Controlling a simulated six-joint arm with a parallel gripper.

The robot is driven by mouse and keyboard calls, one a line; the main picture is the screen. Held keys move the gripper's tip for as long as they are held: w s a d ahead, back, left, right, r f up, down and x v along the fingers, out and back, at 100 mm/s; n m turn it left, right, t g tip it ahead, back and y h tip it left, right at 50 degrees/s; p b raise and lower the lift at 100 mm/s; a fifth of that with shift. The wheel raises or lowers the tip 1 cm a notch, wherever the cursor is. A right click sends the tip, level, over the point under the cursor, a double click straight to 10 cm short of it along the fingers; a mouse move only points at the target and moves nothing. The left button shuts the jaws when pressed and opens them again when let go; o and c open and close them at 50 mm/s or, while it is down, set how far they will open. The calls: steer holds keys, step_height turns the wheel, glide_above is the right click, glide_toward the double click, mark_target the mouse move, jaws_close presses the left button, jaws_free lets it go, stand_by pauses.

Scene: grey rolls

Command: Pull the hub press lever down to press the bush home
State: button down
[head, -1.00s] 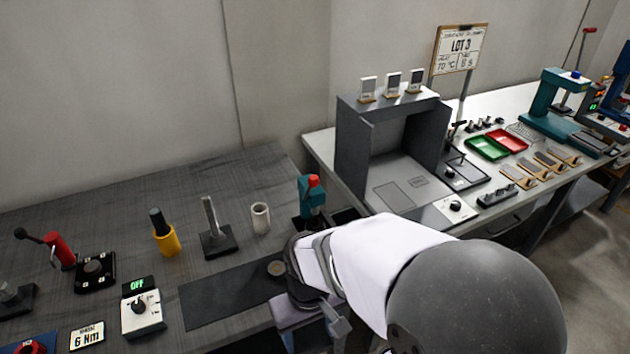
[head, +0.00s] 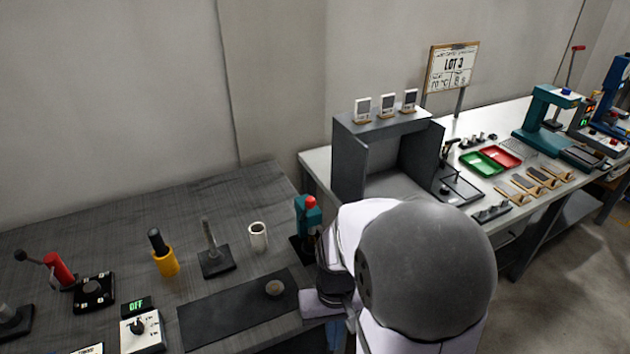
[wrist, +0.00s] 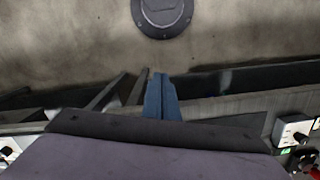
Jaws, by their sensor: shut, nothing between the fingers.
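No press lever or bush can be made out for certain. A small teal press-like device with a red top (head: 308,215) stands at the right end of the dark bench, partly hidden by my arm. A red device with a black-knobbed lever (head: 60,268) stands at the far left of that bench. A larger teal press (head: 545,112) stands on the far white table. My gripper (head: 350,322) is low beside the dark bench's right end, mostly hidden by my wrist. In the wrist view its blue fingers (wrist: 161,97) are together and empty, above the floor and bench edges.
The dark bench (head: 120,215) holds a dark mat (head: 225,312) with a small round piece (head: 274,288), a yellow holder (head: 166,262), a post on a base (head: 216,262) and a white cup (head: 258,236). A grey booth (head: 347,165) stands behind my arm.

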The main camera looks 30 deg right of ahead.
steer(key=w+d+r+m+t+p, duration=0.1)
steer(key=w+d+r+t, duration=0.1)
steer(key=w+d+r, duration=0.5)
steer(key=w+d+r+m+t, duration=0.1)
steer(key=w+d+r, duration=0.25)
steer(key=w, duration=0.55)
steer(key=w+d+r+m+t+p, duration=0.1)
steer(key=w+d+r+m+t, duration=0.1)
steer(key=w+d+r, duration=0.45)
steer(key=w+a+r+n, duration=0.1)
steer(key=w+a+r, duration=0.1)
steer(key=r, duration=0.3)
steer(key=w+a+r+n+t+y, duration=0.1)
steer(key=w+a+r, duration=0.1)
steer(key=r, duration=0.3)
steer(key=shift+w+a+r, duration=0.2)
steer(key=shift+a+r, duration=0.05)
steer(key=shift+r, duration=0.1)
steer(key=shift+f, duration=0.1)
steer(key=w+a+f+p, duration=0.1)
steer(key=a+f+p, duration=0.2)
steer(key=f, duration=0.8)
steer(key=shift+w, duration=0.25)
